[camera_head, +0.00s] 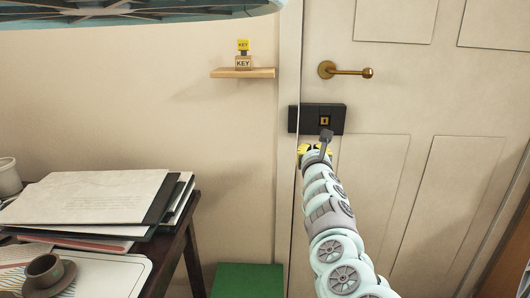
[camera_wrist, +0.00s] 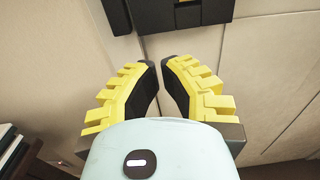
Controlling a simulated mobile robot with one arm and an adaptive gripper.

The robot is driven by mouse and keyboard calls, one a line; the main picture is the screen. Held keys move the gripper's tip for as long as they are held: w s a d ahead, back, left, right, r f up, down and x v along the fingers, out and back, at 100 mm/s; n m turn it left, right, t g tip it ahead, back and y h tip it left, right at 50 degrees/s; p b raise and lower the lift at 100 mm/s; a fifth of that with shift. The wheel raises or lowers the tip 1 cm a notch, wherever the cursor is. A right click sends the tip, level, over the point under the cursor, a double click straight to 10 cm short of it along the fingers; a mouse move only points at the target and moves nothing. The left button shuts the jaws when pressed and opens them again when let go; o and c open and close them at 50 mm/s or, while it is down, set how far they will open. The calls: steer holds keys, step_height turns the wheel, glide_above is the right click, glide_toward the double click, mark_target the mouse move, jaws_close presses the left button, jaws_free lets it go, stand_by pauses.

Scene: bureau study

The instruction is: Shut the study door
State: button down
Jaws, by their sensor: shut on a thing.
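The study door (camera_head: 385,105) is a pale panelled door filling the right of the head view, with a brass lever handle (camera_head: 348,71). A black lock box (camera_head: 308,117) with a brass keyhole plate sits below the handle at the door's left edge. The box also shows at the top of the wrist view (camera_wrist: 185,14). My gripper (camera_head: 315,149) is just below the box at that edge.
A small wooden shelf (camera_head: 243,73) on the wall holds a block labelled KEY (camera_head: 243,62). A dark desk (camera_head: 180,245) with papers and a cup (camera_head: 45,270) stands at the left. A green box (camera_head: 248,281) is on the floor by the frame.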

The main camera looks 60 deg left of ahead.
steer(key=shift+p+v, duration=2.85)
steer(key=shift+p, duration=0.25)
steer(key=shift+w+d, duration=0.1)
